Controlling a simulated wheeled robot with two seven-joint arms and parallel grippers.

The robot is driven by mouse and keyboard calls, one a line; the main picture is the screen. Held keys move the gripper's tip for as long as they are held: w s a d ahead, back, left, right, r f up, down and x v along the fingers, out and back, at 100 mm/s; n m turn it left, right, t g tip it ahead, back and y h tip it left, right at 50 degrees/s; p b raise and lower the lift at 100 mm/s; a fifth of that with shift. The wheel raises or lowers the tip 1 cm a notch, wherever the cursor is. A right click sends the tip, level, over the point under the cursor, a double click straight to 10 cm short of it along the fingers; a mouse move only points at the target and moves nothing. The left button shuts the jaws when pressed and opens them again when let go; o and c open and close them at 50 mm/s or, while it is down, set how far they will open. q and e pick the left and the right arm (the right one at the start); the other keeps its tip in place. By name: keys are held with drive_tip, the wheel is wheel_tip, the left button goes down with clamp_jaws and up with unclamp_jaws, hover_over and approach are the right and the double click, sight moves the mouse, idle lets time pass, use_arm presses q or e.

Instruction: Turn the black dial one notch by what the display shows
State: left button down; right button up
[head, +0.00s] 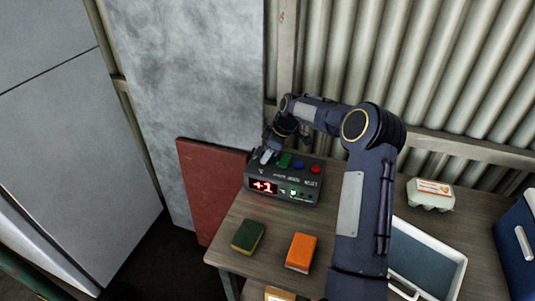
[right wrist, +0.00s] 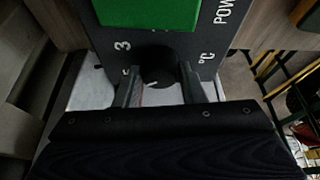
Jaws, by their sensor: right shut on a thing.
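A dark control box (head: 282,199) stands at the back left of the table. Its red display (head: 263,187) reads "+1". In the right wrist view the black dial (right wrist: 158,67) sits below a green button (right wrist: 150,12), with a "3" on the panel to its left and "°C" to its right. My right gripper (right wrist: 160,87) is shut on the dial, one finger on each side. In the head view my right gripper (head: 267,153) reaches down at the box's left top, and the dial is hidden there. My left gripper is out of view.
Blue (head: 298,165) and red (head: 315,169) buttons are on the box. A green sponge (head: 247,236) and an orange block (head: 301,252) lie in front. An egg carton (head: 430,194), a white-rimmed tray (head: 460,263) and a blue cooler (head: 520,240) are at the right.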

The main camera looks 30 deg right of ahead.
drive_tip(key=shift+n, duration=0.3)
drive_tip(key=o, duration=1)
drive_tip(key=shift+b+v, duration=0.45)
drive_tip(key=shift+v, duration=3.45)
drive_tip(key=shift+d, duration=0.1)
